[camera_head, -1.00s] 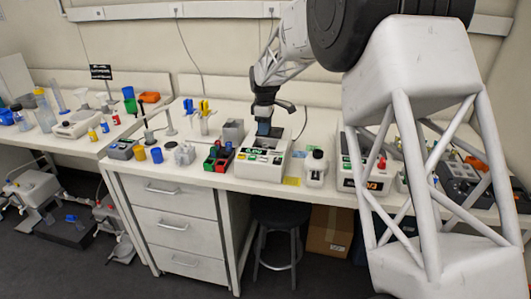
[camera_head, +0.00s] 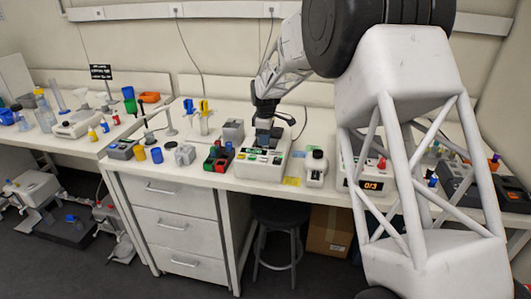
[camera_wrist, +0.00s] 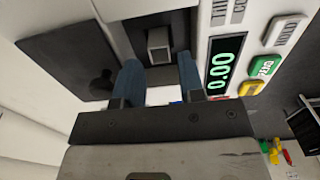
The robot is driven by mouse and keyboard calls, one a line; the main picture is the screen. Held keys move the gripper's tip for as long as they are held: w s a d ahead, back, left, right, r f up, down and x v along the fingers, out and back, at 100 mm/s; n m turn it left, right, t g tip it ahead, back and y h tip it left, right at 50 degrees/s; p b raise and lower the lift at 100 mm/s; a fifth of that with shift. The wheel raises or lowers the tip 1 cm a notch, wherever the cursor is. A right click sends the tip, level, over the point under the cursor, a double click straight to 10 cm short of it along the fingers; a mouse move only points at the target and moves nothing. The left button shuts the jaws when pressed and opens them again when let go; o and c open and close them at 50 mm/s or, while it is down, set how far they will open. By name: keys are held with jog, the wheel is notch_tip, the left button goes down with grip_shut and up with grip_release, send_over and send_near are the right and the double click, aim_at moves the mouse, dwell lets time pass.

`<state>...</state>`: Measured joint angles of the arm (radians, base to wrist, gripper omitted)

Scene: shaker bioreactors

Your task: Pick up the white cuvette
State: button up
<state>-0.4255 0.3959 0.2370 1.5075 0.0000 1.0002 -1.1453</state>
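The white cuvette (camera_wrist: 158,46) shows in the wrist view as a small square with a pale rim and grey centre, in a dark recess of the white instrument (camera_wrist: 205,45). My gripper (camera_wrist: 160,66) has its two blue fingers apart, one towards each side of the cuvette. Nothing shows held between them. I cannot tell whether the fingertips are level with the cuvette. In the head view my gripper (camera_head: 264,138) points down at the instrument (camera_head: 258,168) on the bench; the cuvette cannot be made out there.
The instrument has a green-digit display (camera_wrist: 222,66) and coloured buttons beside the recess. A dark flat panel (camera_wrist: 65,60) lies to its left. A grey block (camera_head: 233,130) stands behind the rack.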

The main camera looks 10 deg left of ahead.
jog(key=shift+f, duration=1.45)
jog(key=c, duration=0.5)
